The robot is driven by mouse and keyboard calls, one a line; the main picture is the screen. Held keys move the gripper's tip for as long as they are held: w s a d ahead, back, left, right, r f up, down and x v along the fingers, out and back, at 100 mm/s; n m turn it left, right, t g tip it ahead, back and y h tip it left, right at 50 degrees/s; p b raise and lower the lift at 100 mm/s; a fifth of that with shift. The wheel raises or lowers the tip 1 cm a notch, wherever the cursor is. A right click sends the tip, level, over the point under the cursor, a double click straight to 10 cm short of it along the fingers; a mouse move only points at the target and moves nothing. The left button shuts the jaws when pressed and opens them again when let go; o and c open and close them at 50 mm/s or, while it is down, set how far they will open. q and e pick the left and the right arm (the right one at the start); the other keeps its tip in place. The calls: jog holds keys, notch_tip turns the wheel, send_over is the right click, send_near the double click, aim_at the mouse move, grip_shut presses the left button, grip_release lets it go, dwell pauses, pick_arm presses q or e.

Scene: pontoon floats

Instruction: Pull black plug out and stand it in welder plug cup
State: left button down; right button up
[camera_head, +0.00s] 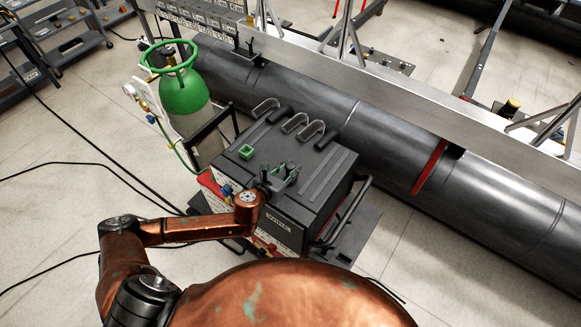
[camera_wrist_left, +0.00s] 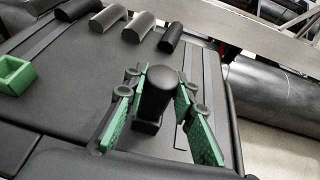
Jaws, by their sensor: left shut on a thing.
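The black plug (camera_wrist_left: 158,88) stands between the green finger pads of my left gripper (camera_wrist_left: 162,100), which is shut on it. Its lower end meets a dark block on the welder's top; I cannot tell whether it is seated or clear. In the head view my left gripper (camera_head: 283,174) is over the front part of the black welder (camera_head: 300,200) and hides most of the plug. A small green square open cup (camera_head: 246,152), apparently the plug cup, sits on the welder's top to the left of the gripper. It also shows in the left wrist view (camera_wrist_left: 14,75) and looks empty. My right gripper is not in view.
Several curved grey and black pieces (camera_head: 303,127) line the welder's back edge. A green gas cylinder (camera_head: 184,95) stands to the left. A large dark pipe float (camera_head: 400,150) lies behind. The welder's top between gripper and cup looks clear.

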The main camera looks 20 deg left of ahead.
pick_arm(q)
jog(key=shift+f, duration=0.5)
jog(key=c, duration=1.5)
grip_release()
jog(key=shift+c, duration=0.2)
jog(key=shift+s, duration=0.1)
jog(key=v, duration=1.1)
jog(key=shift+s, duration=0.4)
jog(key=shift+a, duration=0.15)
